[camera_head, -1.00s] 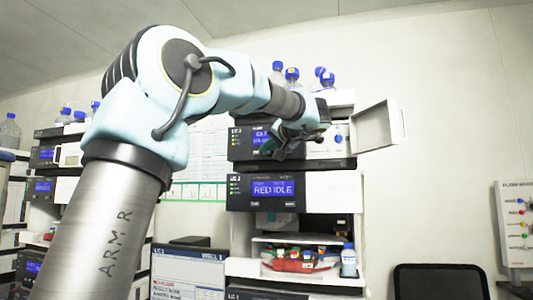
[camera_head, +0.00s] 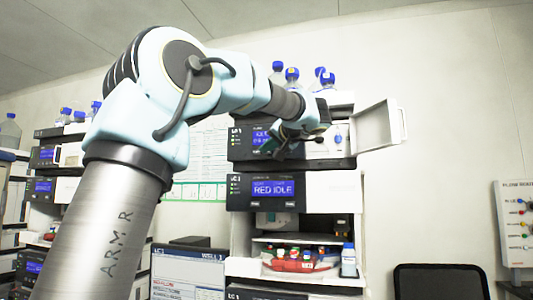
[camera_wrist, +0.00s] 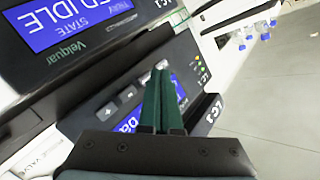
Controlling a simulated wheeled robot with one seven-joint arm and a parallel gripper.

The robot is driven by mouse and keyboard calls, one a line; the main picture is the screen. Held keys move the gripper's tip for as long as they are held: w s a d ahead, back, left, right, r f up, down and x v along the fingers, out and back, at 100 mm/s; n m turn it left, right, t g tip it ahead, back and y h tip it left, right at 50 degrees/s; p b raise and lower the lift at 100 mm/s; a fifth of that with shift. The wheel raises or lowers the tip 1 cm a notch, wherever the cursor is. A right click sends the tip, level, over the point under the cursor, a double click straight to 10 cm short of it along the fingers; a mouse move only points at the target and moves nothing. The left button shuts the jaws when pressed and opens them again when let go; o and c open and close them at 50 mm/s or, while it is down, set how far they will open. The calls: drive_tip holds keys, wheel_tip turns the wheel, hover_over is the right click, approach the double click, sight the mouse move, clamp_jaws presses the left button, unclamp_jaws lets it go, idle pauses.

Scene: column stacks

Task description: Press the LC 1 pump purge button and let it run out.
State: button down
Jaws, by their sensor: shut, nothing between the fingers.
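The top LC 1 module (camera_head: 243,153) has a dark front and a blue screen (camera_head: 262,137), partly hidden by my gripper. Its lettering is too small to read surely. In the wrist view the front appears upside down, with small grey buttons (camera_wrist: 109,111) in a row beside the blue screen (camera_wrist: 128,124). My gripper (camera_wrist: 161,68) is shut and empty, its green fingers together in front of this panel. The fingertips are close to the panel by the button row; contact cannot be told. In the head view my gripper (camera_head: 268,149) is at the module's lower front.
Below is another LC 1 module with a screen reading RED IDLE (camera_head: 272,188). A white door (camera_head: 377,126) stands open at the right. Blue-capped bottles (camera_head: 327,80) stand on top. A chair (camera_head: 440,282) is at the lower right.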

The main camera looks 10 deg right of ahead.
drive_tip(key=shift+w+d, duration=0.2)
drive_tip(key=shift+w, duration=0.15)
drive_tip(key=shift+w+d, duration=0.2)
drive_tip(key=shift+w, duration=0.15)
idle(0.6)
idle(0.4)
drive_tip(key=shift+s+a+b, duration=0.45)
drive_tip(key=shift+s+b, duration=0.3)
drive_tip(key=shift+b, duration=0.05)
drive_tip(key=shift+s+a+b, duration=0.4)
drive_tip(key=shift+s+b, duration=0.25)
drive_tip(key=shift+s, duration=0.1)
drive_tip(key=shift+s+a+b, duration=0.4)
drive_tip(key=shift+s+b, duration=0.2)
drive_tip(key=shift+s, duration=0.1)
drive_tip(key=shift+s+a+b, duration=0.4)
drive_tip(key=shift+s+b, duration=0.25)
drive_tip(key=shift+s, duration=0.1)
